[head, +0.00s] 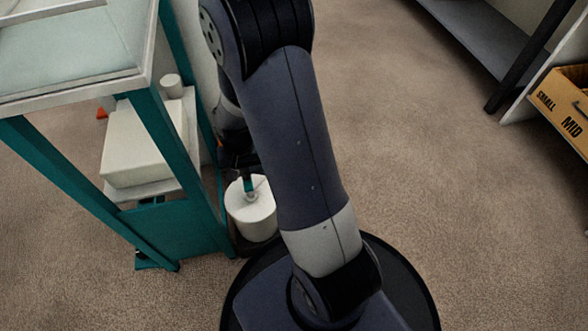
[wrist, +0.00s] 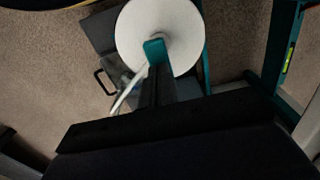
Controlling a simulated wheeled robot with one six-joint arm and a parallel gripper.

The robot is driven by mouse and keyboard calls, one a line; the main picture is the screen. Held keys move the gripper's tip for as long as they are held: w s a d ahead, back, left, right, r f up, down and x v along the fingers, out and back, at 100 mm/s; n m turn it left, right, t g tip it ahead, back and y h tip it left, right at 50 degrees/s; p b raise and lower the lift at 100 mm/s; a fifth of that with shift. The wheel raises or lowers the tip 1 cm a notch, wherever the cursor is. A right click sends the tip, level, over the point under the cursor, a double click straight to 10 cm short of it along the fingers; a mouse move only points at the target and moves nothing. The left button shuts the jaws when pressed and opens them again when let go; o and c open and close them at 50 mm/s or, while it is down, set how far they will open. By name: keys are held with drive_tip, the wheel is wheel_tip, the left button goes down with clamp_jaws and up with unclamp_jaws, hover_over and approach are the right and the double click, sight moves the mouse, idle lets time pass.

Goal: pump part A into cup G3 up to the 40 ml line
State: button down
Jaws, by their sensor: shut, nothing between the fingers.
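A white round container (head: 251,212) with a teal pump head stands low on the floor beside the teal-framed stand in the head view. In the wrist view the container (wrist: 190,28) is seen from above, with the teal pump head (wrist: 155,50) at its middle and a pale spout or tube (wrist: 127,95) running down to the left. My gripper (wrist: 157,72) is shut and empty, its dark fingertips right at the pump head; I cannot tell whether they touch it. In the head view my arm largely hides the gripper. I cannot make out any cup marked G3.
The teal stand (head: 175,235) rises close left of the container, with a white box (head: 145,150) on its lower shelf and a pale panel on top. A cardboard box (head: 565,100) marked SMALL and MID is at the far right. Open carpet lies between.

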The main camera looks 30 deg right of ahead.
drive_tip(key=shift+f+b, duration=0.85)
drive_tip(key=shift+f, duration=0.35)
drive_tip(key=shift+r, duration=0.15)
drive_tip(key=shift+r+p, duration=1)
drive_tip(key=shift+r, duration=0.05)
wheel_tip(320, 180, up, 6)
drive_tip(key=p, duration=0.5)
drive_tip(key=shift+r, duration=0.1)
